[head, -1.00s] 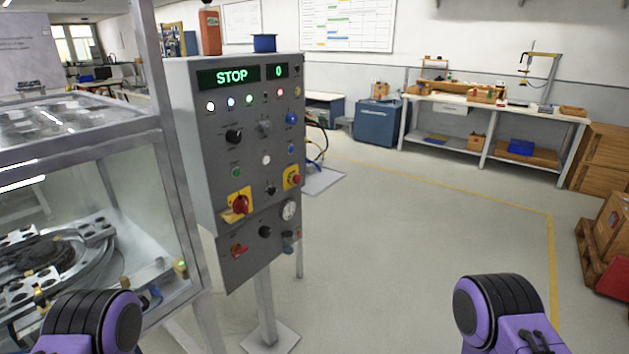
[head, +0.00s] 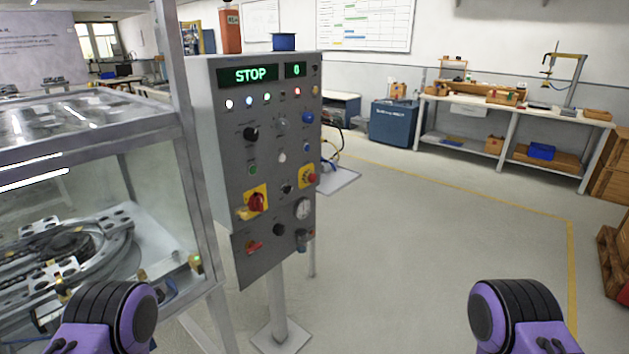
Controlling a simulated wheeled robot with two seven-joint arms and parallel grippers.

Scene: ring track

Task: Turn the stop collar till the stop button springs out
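A grey control panel (head: 234,150) stands on a post left of the middle, its display (head: 249,74) lit with green STOP. On its right side is a red stop button on a yellow plate (head: 309,178); whether it is in or out is too small to tell, and a separate collar cannot be made out. A larger red rotary switch on a yellow plate (head: 256,202) sits lower left on the panel. Only purple and black links of my two arms show at the bottom left and bottom right; both grippers are out of view.
A glass-walled enclosure (head: 85,215) with the ring track (head: 75,245) stands directly left of the panel. The panel's post has a square foot plate (head: 281,338).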

